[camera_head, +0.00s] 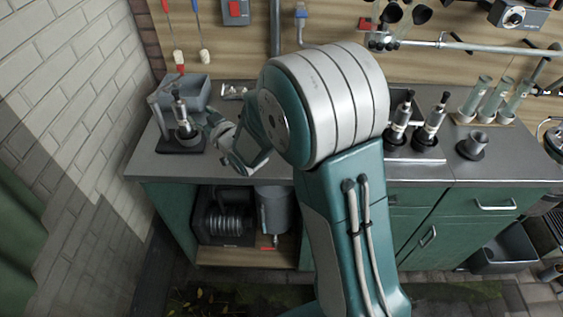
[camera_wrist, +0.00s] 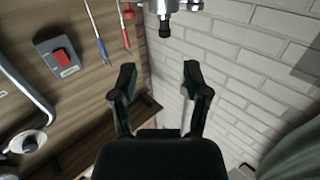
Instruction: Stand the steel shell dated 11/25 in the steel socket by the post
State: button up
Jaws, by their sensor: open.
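A steel shell (camera_head: 181,108) with a black tip stands upright in a dark-based socket (camera_head: 181,144) beside a short grey post (camera_head: 159,118), at the left end of the bench. Its date cannot be read. The black-tipped steel part (camera_wrist: 164,14) at the top edge of the upside-down wrist view looks like this same shell. My gripper (camera_head: 222,133) is just right of the shell in the head view, apart from it. In the wrist view my gripper (camera_wrist: 158,82) has its fingers spread with nothing between them.
Two similar shells (camera_head: 402,116) (camera_head: 431,120) stand in a rack on the right. An empty-looking round holder (camera_head: 475,146) and glass tubes (camera_head: 495,96) are further right. A grey bin (camera_head: 196,90) stands behind the left socket. A brick wall (camera_head: 75,110) closes the left side.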

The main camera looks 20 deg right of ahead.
jog(key=s+d+r+m+g+h, duration=0.35)
jog(key=s+d+r+h, duration=0.3)
jog(key=s+d, duration=0.45)
jog(key=s+d+g, duration=0.1)
jog(key=s+g, duration=0.2)
jog(key=s, duration=0.8)
jog(key=s+d+m+g, duration=0.1)
jog(key=s+g, duration=0.3)
jog(key=s, duration=0.8)
jog(key=shift+d+r+h, duration=0.2)
jog(key=shift+d+h, duration=0.15)
jog(key=shift+d, duration=0.45)
